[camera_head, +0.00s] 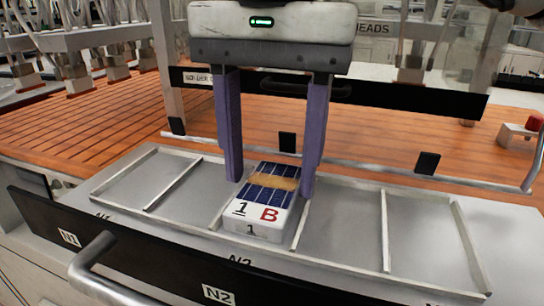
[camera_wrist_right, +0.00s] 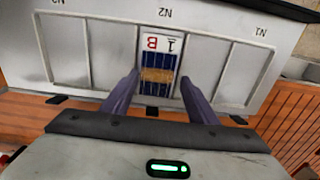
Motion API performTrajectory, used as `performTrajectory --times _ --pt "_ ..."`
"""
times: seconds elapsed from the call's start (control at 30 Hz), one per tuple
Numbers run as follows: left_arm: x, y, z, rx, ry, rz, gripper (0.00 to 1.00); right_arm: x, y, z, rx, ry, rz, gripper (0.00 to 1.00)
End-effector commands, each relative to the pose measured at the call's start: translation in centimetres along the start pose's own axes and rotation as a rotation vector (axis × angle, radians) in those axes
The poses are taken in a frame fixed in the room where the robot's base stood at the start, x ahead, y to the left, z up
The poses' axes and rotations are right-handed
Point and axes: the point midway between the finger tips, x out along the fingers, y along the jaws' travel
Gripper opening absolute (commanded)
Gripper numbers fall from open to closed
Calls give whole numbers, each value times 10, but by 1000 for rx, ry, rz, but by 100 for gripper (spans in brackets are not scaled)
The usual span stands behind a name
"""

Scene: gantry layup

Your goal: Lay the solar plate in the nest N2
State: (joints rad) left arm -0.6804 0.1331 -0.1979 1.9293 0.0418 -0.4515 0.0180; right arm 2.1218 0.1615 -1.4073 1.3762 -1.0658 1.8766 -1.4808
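The solar plate (camera_head: 273,196) is a white block with dark blue cells, a tan band, a "1" and a red "B". It lies in the middle of the metal tray, behind the N2 label (camera_head: 218,294). In the right wrist view, the plate (camera_wrist_right: 157,88) is beside the N2 marking on the tray. My right gripper (camera_head: 271,190) is above it, purple fingers pointing down, one on each side. Narrow gaps seem to show between fingers and plate, so it looks open. The plate's underside is hidden. My left gripper is not in view.
The tray (camera_head: 340,215) has thin raised dividers, with empty compartments left and right of the plate. A black rail panel (camera_head: 400,101) and a metal bar run behind it. A curved handle (camera_head: 95,265) is at the front left. Orange slatted surface (camera_head: 110,115) lies behind.

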Motion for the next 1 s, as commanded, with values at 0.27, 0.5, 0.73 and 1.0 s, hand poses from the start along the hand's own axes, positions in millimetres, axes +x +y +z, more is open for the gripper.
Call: performTrajectory --times 0.27,0.5,0.73,1.0 --pt "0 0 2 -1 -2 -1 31 8 5 1 -3 -9 30 62" --pt "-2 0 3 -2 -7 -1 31 1 5 2 -4 -11 30 62" --pt "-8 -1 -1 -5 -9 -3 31 -44 2 1 -3 -7 21 62" --pt "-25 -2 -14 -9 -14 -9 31 -104 1 0 -1 -2 19 62"
